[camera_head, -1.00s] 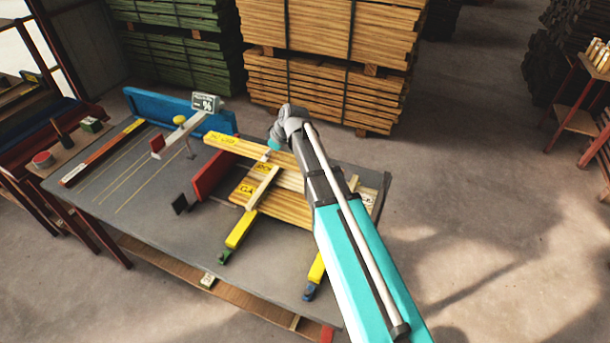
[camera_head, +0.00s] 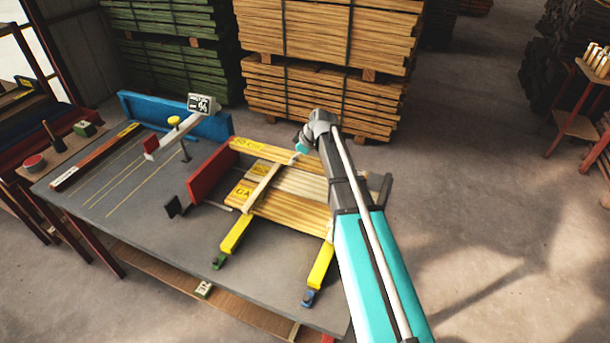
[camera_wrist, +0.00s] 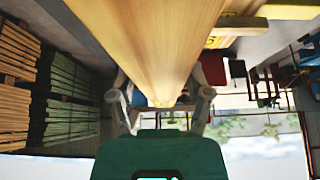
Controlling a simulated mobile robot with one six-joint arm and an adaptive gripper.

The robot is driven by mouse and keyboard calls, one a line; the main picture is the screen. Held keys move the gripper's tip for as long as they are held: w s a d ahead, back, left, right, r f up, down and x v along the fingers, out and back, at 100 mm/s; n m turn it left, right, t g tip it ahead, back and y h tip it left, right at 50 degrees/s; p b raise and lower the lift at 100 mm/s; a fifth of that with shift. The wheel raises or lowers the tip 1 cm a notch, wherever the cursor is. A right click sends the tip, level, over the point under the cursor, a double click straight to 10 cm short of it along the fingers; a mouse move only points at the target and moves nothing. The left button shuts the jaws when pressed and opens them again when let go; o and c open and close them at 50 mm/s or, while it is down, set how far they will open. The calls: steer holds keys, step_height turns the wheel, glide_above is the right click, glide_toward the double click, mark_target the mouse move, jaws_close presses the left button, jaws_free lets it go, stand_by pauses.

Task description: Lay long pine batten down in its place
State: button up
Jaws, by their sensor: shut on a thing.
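The long pine batten (camera_head: 268,151), pale with a yellow label at its left end, runs along the far side of the stacked boards in the head view. My gripper (camera_head: 301,148) is shut on it near the middle, partly hidden by my arm. In the wrist view the batten (camera_wrist: 152,45) runs large between the fingers of my gripper (camera_wrist: 160,98).
A red upright plate (camera_head: 208,176) stands at the boards' left end. Two yellow bars (camera_head: 236,235) stick out toward the table's front edge. Large timber stacks (camera_head: 325,100) stand behind.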

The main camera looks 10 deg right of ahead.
mark_target(303, 161)
steer(key=shift+w+d+f+b, duration=0.2)
steer(key=shift+d+f+b, duration=0.45)
steer(key=shift+f, duration=0.2)
steer(key=shift+w+d+f+b, duration=0.2)
steer(key=shift+d+f+b, duration=0.45)
steer(key=shift+f, duration=0.15)
steer(key=shift+w+d+f+b, duration=0.15)
steer(key=shift+d+f+b, duration=0.3)
steer(key=shift+f+b, duration=1.5)
steer(key=shift+f, duration=0.05)
steer(key=shift+f+b, duration=0.35)
steer(key=shift+f, duration=0.25)
